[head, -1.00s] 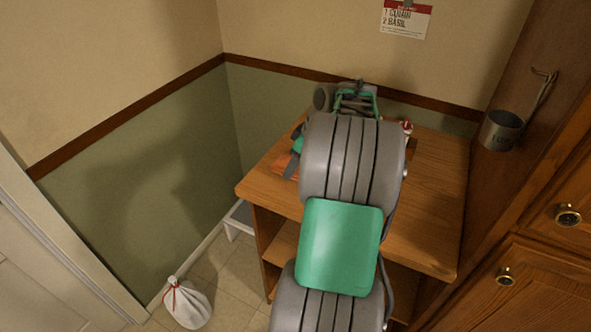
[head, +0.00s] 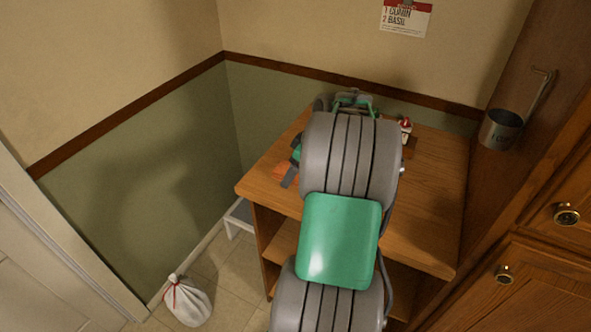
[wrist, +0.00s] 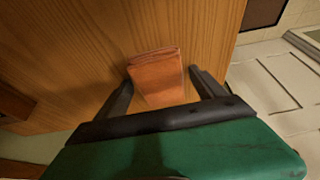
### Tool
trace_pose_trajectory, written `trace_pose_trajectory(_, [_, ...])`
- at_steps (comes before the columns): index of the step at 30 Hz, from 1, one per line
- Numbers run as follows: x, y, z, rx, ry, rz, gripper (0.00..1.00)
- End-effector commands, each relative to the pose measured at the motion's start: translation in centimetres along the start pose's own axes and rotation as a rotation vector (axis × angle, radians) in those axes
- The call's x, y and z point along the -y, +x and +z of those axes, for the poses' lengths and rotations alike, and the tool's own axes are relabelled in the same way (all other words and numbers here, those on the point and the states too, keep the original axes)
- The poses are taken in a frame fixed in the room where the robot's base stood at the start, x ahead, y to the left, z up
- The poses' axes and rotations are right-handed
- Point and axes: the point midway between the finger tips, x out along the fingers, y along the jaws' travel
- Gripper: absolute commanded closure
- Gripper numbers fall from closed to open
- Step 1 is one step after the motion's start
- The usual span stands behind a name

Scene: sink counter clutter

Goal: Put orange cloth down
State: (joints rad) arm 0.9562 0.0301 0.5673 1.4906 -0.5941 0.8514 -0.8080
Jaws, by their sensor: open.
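The orange cloth (wrist: 157,76) is a folded, flat bundle that appears to lie on the wooden tabletop. In the head view the cloth (head: 283,172) shows near the table's left edge, partly hidden by my gripper (head: 290,172). In the wrist view my gripper (wrist: 161,80) is open. Its two fingers stand on either side of the cloth, with a visible gap at the right finger. The lower part of the cloth is hidden behind the gripper's body.
The wooden table (head: 430,210) has free room on its right side. A small red-and-white object (head: 405,125) stands at the back, partly behind my arm. A metal cup (head: 500,130) hangs on the right panel. A white bag (head: 187,302) sits on the floor.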

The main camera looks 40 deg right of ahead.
Motion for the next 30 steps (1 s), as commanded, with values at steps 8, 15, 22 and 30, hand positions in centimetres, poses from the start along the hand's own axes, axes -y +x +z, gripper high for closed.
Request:
trace_pose_trajectory(8, [-0.2, -4.5, -0.1, -0.002, -0.001, 0.006, 0.20])
trace_pose_trajectory(15, [-0.1, -10.4, -0.1, -0.001, 0.001, 0.003, 0.20])
trace_pose_trajectory(22, [0.0, -12.3, -0.1, 0.000, 0.000, 0.001, 0.20])
trace_pose_trajectory(30, [12.1, -9.5, -8.6, 0.041, 0.085, -0.001, 0.20])
